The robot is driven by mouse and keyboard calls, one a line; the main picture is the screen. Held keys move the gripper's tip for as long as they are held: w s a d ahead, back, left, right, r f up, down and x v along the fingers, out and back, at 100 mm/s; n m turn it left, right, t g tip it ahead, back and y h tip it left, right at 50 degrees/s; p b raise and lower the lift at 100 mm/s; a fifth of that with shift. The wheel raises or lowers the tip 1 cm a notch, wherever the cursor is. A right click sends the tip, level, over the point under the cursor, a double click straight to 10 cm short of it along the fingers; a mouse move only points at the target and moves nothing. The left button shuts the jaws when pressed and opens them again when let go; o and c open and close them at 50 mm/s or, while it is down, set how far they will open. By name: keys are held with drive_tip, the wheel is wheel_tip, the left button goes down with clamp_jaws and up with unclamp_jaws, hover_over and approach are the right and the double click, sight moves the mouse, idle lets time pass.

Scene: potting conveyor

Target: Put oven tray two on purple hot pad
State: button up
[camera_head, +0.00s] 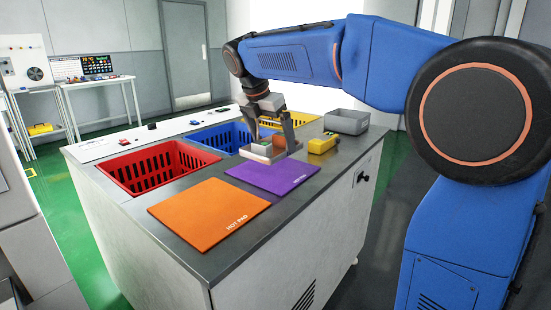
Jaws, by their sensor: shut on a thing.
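My gripper (272,147) is shut on a small light-grey tray (258,154). An orange block (279,142) shows in the tray, partly hidden by the fingers. The tray is at the back edge of the purple hot pad (272,178), overlapping it in the picture. I cannot tell whether the tray touches the pad or hangs just above it. No number can be read on the tray. The purple pad lies flat on the grey worktop, with small white lettering near its right edge.
An orange hot pad (208,212) lies in front, left of the purple one. Red (158,166), blue (214,137) and yellow (308,118) crates sit sunk in the worktop behind. A yellow item (322,144) and a grey bin (347,121) stand to the right.

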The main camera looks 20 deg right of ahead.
drive_tip(key=shift+x, duration=0.8)
drive_tip(key=shift+f, duration=2.1)
drive_tip(key=shift+s+f, duration=0.1)
drive_tip(key=o, duration=0.9)
drive_tip(key=v, duration=1.2)
